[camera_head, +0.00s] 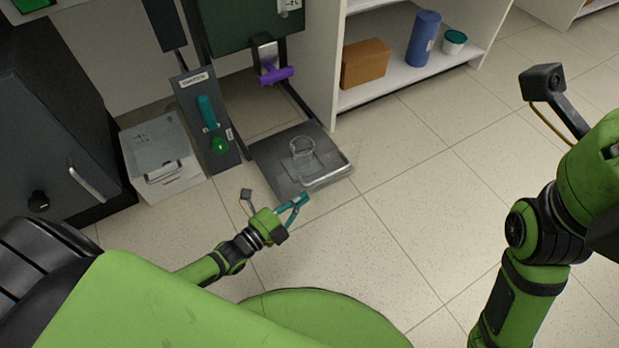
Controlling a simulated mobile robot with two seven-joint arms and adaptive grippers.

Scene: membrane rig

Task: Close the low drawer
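A clear low drawer (154,138) with a pale bar handle (163,173) stands out over the floor at the left, between the dark cabinet and the grey panel. It looks pulled out, and its inside looks empty. My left gripper (304,199) has teal fingers whose tips appear to meet. It holds nothing I can see and is to the right of and nearer than the drawer, apart from it, just in front of the tray. My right arm comes in at the right edge, and its gripper is outside the picture.
A dark tray (272,154) with a clear jug (301,147) lies right of the grey panel (213,125). A dark cabinet (62,120) stands left of the drawer. A white shelf (400,80) holds a box, a blue cylinder and a jar. The floor to the right is clear.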

